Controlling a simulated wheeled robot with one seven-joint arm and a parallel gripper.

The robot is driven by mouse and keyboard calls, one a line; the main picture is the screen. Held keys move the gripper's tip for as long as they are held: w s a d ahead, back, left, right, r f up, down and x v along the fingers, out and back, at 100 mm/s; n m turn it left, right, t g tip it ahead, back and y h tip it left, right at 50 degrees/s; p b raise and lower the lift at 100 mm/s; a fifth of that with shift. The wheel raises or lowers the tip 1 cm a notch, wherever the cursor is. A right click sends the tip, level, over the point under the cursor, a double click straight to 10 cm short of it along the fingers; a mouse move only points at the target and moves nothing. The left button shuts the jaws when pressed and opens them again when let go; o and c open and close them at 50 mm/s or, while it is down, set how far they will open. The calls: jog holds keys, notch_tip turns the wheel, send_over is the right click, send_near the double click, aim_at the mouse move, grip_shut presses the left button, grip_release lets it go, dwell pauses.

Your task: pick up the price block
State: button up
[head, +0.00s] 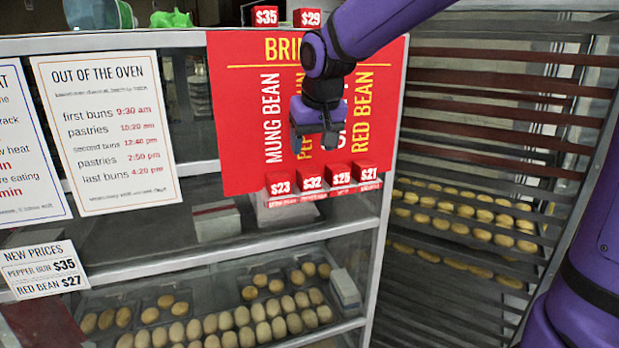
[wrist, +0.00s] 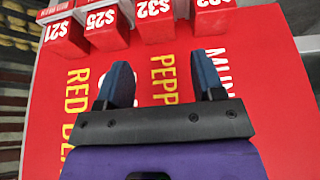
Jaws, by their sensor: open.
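Red price blocks with white numbers stand in a row along the lower edge of the red menu board (head: 235,120). They are the $23 block (head: 279,186), $32 block (head: 312,182), $25 block (head: 341,178) and $21 block (head: 366,173). A $35 block (head: 265,16) and a $29 block (head: 307,18) sit on the case top. My gripper (head: 316,148) is open and empty in front of the board, above the row. In the wrist view, upside down, the $32 block (wrist: 153,20) lies beyond the gap between my fingertips (wrist: 163,72), apart from them.
A NEW PRICES card (head: 44,270) reads pepper bun $35 and red bean $27. An OUT OF THE OVEN sign (head: 118,130) hangs at left. Shelves below hold buns and a white box (head: 345,290). A slatted rack (head: 490,130) of buns stands at right.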

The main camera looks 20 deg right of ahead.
aim_at(309, 171)
jog(key=shift+x, duration=3.75)
jog(key=shift+d, duration=0.15)
jog(key=c, duration=0.7)
